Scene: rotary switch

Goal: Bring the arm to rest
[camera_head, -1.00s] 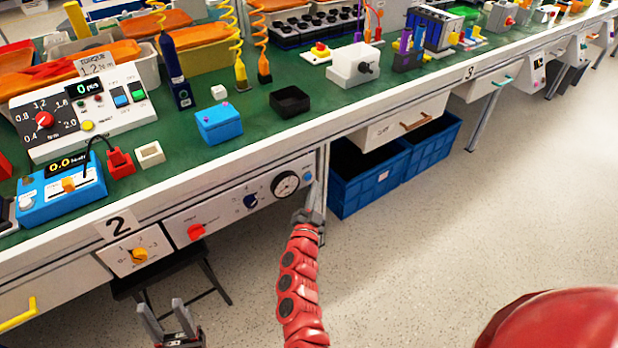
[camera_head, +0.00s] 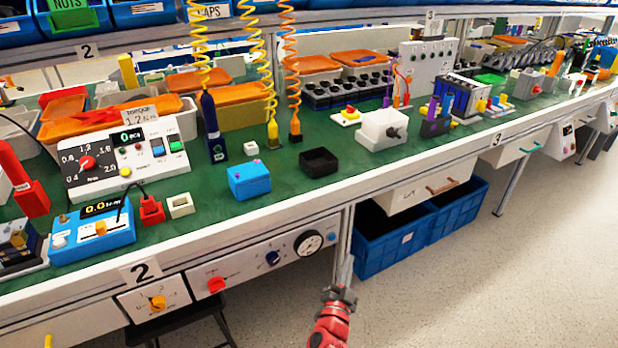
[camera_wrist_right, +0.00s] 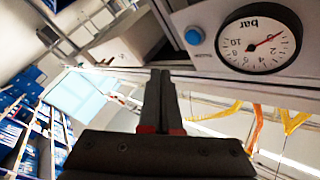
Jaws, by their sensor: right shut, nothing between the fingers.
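My right gripper (camera_head: 348,268) is at the lower middle of the head view, its red arm coming up from the bottom edge. It is shut and empty, with both fingers together in the wrist view (camera_wrist_right: 160,100). It is in front of the bench, just right of and below the front panel (camera_head: 240,268). The panel carries a red knob (camera_head: 216,284), a dark blue knob (camera_head: 272,257), a round gauge (camera_head: 308,242) and a blue button (camera_head: 331,238). The gauge (camera_wrist_right: 258,42) and blue button (camera_wrist_right: 194,36) also show in the wrist view. My left gripper is out of view.
An orange-yellow knob (camera_head: 157,302) sits on a smaller panel at lower left. Blue crates (camera_head: 385,245) stand under the bench, right of the gripper. The green bench top (camera_head: 330,200) holds boxes and instruments. The floor (camera_head: 480,290) at lower right is clear.

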